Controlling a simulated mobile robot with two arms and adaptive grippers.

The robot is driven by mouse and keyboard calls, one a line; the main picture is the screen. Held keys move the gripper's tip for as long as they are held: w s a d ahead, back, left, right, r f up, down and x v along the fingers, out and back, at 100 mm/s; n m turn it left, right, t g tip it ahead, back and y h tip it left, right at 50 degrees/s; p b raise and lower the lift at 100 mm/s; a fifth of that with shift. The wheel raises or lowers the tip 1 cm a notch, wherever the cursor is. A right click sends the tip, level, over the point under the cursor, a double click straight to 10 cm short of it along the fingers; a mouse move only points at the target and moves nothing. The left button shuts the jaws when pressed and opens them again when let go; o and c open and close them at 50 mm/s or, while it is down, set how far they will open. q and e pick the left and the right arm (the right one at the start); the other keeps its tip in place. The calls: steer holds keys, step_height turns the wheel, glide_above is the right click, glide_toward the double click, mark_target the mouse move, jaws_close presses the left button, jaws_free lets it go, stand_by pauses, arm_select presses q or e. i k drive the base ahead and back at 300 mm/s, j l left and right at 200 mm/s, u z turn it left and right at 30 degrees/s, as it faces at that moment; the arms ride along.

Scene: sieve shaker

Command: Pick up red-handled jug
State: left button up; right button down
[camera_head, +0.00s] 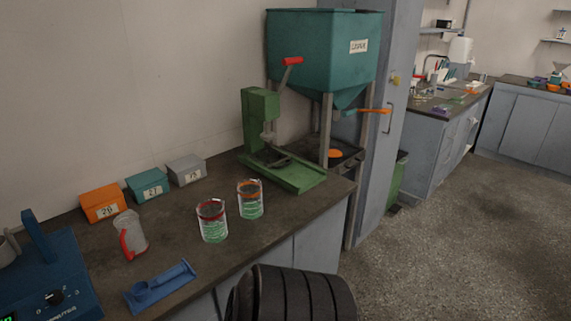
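The red-handled jug (131,235) is a grey jug with a red handle on its near left side. It stands on the dark countertop at the left, in front of the orange box and beside the blue machine. Nothing touches it that I can see. Neither of my grippers is in view, so I cannot see whether they are open or shut. A black ribbed shape at the bottom centre seems to be a part of my own body.
The blue machine (50,275) is at left; labelled boxes (103,203) line the wall. A green press (275,150) stands farther right.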

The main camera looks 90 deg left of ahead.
mark_target(133, 241)
steer(key=l+u, duration=0.15)
steer(key=u, duration=3.7)
